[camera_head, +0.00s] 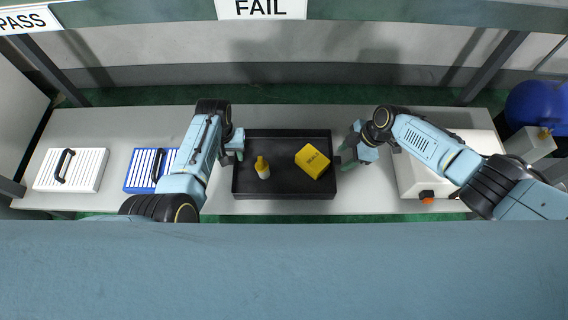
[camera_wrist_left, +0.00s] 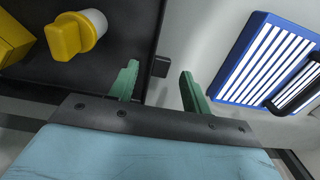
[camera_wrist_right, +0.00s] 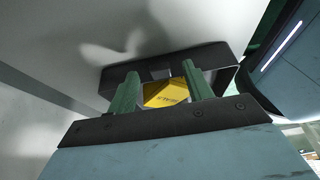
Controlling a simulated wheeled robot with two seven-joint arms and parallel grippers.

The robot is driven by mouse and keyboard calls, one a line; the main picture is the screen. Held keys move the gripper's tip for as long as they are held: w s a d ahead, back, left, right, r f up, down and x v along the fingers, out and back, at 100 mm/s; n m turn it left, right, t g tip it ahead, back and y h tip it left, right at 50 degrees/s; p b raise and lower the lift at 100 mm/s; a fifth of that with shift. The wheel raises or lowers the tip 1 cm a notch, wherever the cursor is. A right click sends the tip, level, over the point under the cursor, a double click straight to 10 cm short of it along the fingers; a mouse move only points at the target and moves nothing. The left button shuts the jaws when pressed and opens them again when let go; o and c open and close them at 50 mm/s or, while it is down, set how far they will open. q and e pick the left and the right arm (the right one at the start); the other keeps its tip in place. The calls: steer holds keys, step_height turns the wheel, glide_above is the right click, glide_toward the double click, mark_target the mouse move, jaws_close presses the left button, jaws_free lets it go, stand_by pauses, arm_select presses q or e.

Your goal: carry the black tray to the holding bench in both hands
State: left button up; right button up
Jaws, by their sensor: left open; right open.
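The black tray (camera_head: 285,190) lies flat on a pale bench. In it stand a yellow-capped bottle (camera_head: 263,168) and a yellow box (camera_head: 312,161) marked SEALS. My left gripper (camera_head: 238,146) is open at the tray's left edge. In the left wrist view its fingers (camera_wrist_left: 158,76) stand either side of a small black tab (camera_wrist_left: 160,67) on the tray wall. My right gripper (camera_head: 348,157) is open at the right edge. In the right wrist view its fingers (camera_wrist_right: 162,85) are in front of the tray's wall (camera_wrist_right: 222,58); contact is unclear.
A blue striped case (camera_head: 145,170), partly behind my left arm, and a white striped case (camera_head: 70,170) lie left on the bench (camera_head: 110,125). A white unit (camera_head: 410,175) stands right, partly behind my right arm. A blue tank (camera_head: 538,105) is far right. A FAIL sign (camera_head: 260,8) hangs above.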

arm_select(q)
steer(key=shift+f, duration=0.9)
arm_select(e)
steer(key=shift+x, duration=0.85)
arm_select(q)
jaws_close()
arm_select(e)
jaws_close()
